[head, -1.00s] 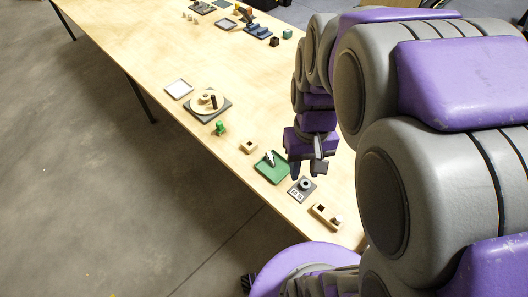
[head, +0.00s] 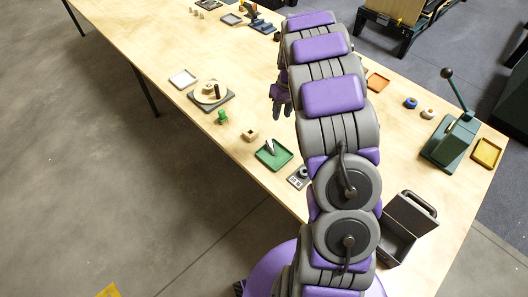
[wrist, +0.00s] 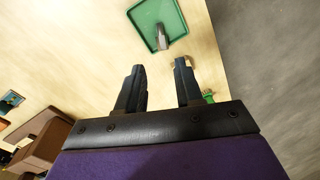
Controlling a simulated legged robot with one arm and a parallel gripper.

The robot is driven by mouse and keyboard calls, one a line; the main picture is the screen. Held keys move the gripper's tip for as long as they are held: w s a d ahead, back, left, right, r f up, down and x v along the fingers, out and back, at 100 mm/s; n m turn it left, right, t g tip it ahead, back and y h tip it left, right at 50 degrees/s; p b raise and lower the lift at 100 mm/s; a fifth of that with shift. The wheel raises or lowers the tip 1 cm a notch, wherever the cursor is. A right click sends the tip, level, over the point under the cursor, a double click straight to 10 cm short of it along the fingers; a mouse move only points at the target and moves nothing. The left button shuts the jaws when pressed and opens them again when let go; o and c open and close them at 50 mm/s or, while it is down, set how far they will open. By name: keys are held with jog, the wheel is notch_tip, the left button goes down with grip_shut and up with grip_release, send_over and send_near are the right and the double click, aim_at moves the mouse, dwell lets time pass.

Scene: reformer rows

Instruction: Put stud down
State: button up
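A small grey, pointed piece (head: 270,146), which may be the stud, is on the green tray (head: 263,158) near the front edge of the table. In the wrist view the grey piece (wrist: 162,38) is on the green tray (wrist: 143,22), beyond my fingertips and apart from them. My gripper (wrist: 159,66) is open, with two dark fingers well apart and nothing seen between them. In the head view my gripper (head: 280,110) hangs above the table, beyond the tray. No other piece that could be the stud is clear.
A green lever press (head: 450,142) and an open dark box (head: 397,248) are at right.

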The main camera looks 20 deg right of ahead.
notch_tip(320, 180, down, 3)
jog(key=w, duration=0.2)
jog(key=b, duration=0.3)
send_over(272, 144)
jog(key=f, duration=1.1)
jog(key=shift+s+d+f, duration=0.2)
jog(key=shift+d+f, duration=0.05)
jog(key=shift+w+a+f+b, duration=0.15)
jog(key=shift+f+b, duration=0.25)
jog(key=shift+f, duration=0.95)
jog(key=shift+w+a+f+b, duration=0.15)
jog(key=shift+f+b, duration=0.25)
jog(key=shift+f, duration=0.9)
jog(key=shift+s, duration=0.1)
grip_shut()
